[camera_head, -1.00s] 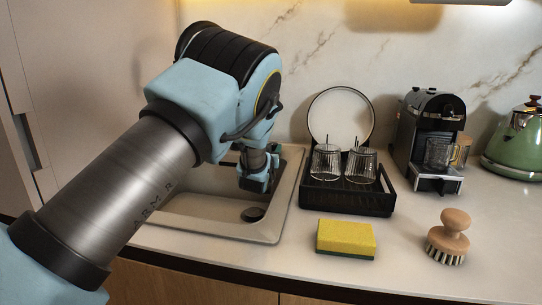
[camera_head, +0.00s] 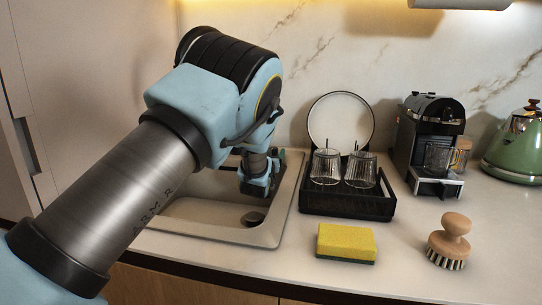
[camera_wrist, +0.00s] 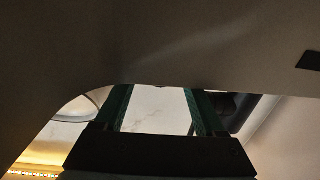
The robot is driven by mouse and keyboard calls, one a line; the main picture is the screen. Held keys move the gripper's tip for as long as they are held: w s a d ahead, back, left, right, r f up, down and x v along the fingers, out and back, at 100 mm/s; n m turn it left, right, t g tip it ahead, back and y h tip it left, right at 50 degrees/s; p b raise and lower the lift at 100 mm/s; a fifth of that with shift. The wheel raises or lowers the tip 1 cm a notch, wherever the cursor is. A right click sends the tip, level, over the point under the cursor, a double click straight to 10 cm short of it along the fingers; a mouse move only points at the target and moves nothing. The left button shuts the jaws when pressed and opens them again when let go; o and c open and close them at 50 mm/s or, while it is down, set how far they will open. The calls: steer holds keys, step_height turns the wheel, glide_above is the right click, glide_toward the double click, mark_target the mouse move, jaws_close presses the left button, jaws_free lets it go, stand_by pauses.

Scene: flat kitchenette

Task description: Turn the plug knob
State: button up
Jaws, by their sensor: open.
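The grey sink (camera_head: 285,218) is set into the counter at the left, with a dark round drain (camera_head: 252,217) in its floor. I cannot make out the plug knob in either view; my arm covers much of the sink and the wall behind it. My gripper (camera_head: 259,190) hangs over the back right part of the sink, near its right rim, beyond the drain in the picture. In the wrist view its two dark green fingers (camera_wrist: 160,101) stand apart with nothing seen between them but pale marble. A broad dark surface, which I cannot identify, hides the upper part of that view.
A black rack (camera_head: 346,204) with two glasses and a plate stands right of the sink. A yellow sponge (camera_head: 346,240) and a wooden brush (camera_head: 449,240) lie in front. A coffee machine (camera_head: 430,140) and green kettle (camera_head: 517,145) stand behind. The counter between them is partly clear.

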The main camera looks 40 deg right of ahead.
steer(key=b+v, duration=0.2)
steer(key=v, duration=0.8)
steer(key=shift+s+a, duration=0.25)
steer(key=shift+a, duration=0.05)
steer(key=w+d+m+g, duration=0.1)
steer(key=w+d, duration=0.1)
steer(key=d, duration=0.1)
steer(key=w+d+m+g+h+b, duration=0.1)
steer(key=w+d+g, duration=0.1)
steer(key=w+d, duration=0.1)
steer(key=w+d+m+g+h, duration=0.1)
steer(key=w+d+m+g, duration=0.1)
steer(key=d, duration=0.3)
steer(key=shift+w+r, duration=0.25)
steer(key=shift+w, duration=0.05)
jaws_close()
stand_by(0.6)
